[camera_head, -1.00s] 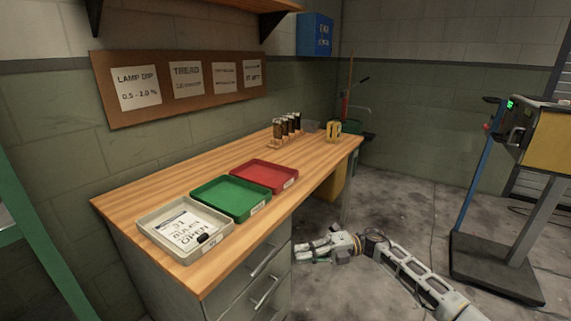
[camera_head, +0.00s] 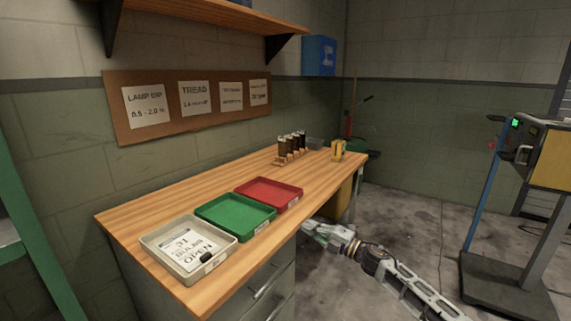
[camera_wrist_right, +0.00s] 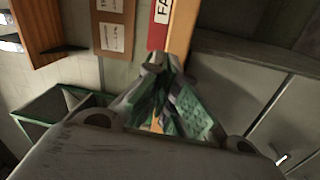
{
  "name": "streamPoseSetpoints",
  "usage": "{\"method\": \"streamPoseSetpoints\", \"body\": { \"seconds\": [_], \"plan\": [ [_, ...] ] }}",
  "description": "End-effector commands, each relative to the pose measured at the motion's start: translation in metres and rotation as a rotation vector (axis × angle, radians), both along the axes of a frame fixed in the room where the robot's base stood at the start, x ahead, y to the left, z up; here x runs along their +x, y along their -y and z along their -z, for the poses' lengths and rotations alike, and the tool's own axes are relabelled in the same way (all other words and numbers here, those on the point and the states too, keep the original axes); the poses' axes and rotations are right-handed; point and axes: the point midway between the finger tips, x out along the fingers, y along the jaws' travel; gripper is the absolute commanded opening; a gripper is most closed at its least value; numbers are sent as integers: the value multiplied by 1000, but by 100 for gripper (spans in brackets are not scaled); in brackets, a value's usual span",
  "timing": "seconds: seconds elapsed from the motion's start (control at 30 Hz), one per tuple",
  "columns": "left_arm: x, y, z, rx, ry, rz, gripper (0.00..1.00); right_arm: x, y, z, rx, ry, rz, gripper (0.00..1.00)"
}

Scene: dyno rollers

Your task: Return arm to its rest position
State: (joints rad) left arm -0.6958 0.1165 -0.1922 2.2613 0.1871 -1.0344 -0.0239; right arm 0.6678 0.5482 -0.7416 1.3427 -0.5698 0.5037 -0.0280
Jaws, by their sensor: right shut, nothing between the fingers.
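My right gripper (camera_head: 312,229) is in the head view at the right front edge of the workbench (camera_head: 190,187), beside the drawers. Its arm comes in from the lower right. In the right wrist view, the gripper's fingers (camera_wrist_right: 158,62) come together at the tips with nothing between them. The bench edge and part of a red label lie just beyond the tips. My left gripper is not in view.
A white tray (camera_head: 152,246) with a paper sign, a green tray (camera_head: 237,214) and a red tray (camera_head: 270,192) stand on the bench. Several dark bottles (camera_head: 291,144) and a yellow object (camera_head: 338,150) stand farther back. A machine stand (camera_head: 508,284) is at right. Floor between is clear.

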Motion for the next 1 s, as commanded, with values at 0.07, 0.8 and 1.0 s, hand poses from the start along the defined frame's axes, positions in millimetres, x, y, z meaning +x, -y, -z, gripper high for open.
{"method": "streamPoseSetpoints", "body": {
  "seconds": [0.07,0.8,1.0],
  "plan": [
    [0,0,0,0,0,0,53,8,4,-9,24,-9,52,0],
    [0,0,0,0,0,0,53,49,51,-101,305,-190,510,0],
    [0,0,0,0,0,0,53,43,58,-110,390,-295,603,0]
  ]
}}
